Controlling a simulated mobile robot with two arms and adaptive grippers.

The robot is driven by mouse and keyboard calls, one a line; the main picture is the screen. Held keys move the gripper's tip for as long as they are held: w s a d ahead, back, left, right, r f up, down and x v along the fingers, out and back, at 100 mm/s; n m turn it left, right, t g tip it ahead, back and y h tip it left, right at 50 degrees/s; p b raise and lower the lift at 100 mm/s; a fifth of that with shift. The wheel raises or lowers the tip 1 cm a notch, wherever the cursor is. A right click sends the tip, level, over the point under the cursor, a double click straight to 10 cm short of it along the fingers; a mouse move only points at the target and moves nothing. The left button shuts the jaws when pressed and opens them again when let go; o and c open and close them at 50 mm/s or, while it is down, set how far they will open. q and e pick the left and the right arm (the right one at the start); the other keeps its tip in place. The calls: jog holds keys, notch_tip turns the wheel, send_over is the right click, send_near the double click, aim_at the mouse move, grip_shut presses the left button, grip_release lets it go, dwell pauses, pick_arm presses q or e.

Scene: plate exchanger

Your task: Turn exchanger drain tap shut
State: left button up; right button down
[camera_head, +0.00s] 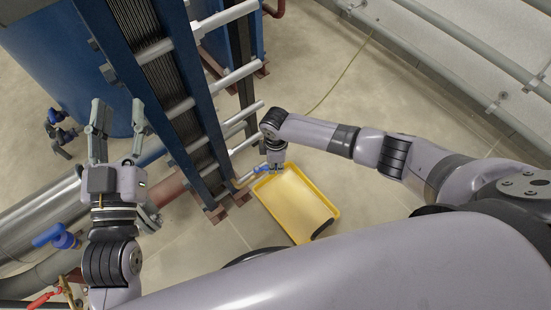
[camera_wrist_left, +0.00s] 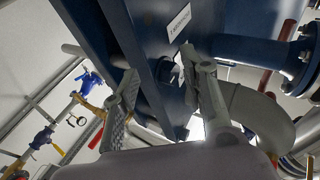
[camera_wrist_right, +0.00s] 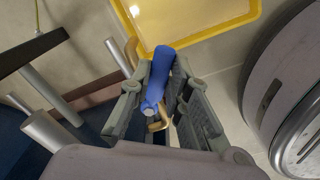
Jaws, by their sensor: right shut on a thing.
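The exchanger drain tap has a blue lever handle (camera_wrist_right: 160,75) and a brass body (camera_wrist_right: 158,122) in the right wrist view. The handle points up in that view, toward a yellow tray. My right gripper (camera_wrist_right: 170,85) is shut on the blue handle, with one finger on each side of it. In the head view the right gripper (camera_head: 274,170) is low beside the foot of the plate exchanger (camera_head: 180,90), and a bit of the blue handle (camera_head: 262,168) shows next to it. My left gripper (camera_head: 117,118) is open and empty, left of the exchanger; its fingers also show in the left wrist view (camera_wrist_left: 160,90).
The yellow tray (camera_head: 328,206) lies on the floor below the tap. Silver pipes (camera_head: 45,215) with a blue-handled valve (camera_head: 55,236) and a red-handled one (camera_head: 42,300) are at lower left. A blue tank (camera_head: 60,60) stands behind. Floor to the right is open.

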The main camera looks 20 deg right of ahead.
jog(key=shift+s+a+r+m+p, duration=0.1)
jog(key=shift+s+m+p, duration=0.35)
jog(key=shift+p, duration=0.3)
pick_arm(q)
notch_tip(320, 180, down, 13)
jog(key=s+a+g+y+p, duration=0.2)
jog(key=s+a+g+y, duration=0.1)
jog(key=g, duration=0.5)
jog(key=shift+s+a+f+g+y+p, duration=0.45)
jog(key=shift+s+a+f+g+p, duration=0.9)
jog(key=shift+s+g, duration=1.45)
jog(key=shift+s+a+f+g+y+p, duration=0.45)
jog(key=shift+s+a+f+g+p, duration=0.85)
jog(key=shift+s, duration=2.65)
notch_tip(320, 180, down, 9)
jog(key=w+d+g+p, duration=0.1)
jog(key=shift+w+d+n, duration=0.15)
jog(key=shift+w+n, duration=0.15)
jog(key=shift+n, duration=0.1)
pick_arm(e)
jog(key=shift+s+a+m, duration=0.55)
jog(key=shift+a+m, duration=0.05)
jog(key=shift+m, duration=1.05)
jog(key=shift+s+a+m, duration=0.55)
jog(key=shift+a+m, duration=0.1)
jog(key=shift+m, duration=1)
jog(key=shift+s+a+m, duration=0.55)
jog(key=shift+a+m, duration=0.05)
jog(key=shift+m, duration=1.05)
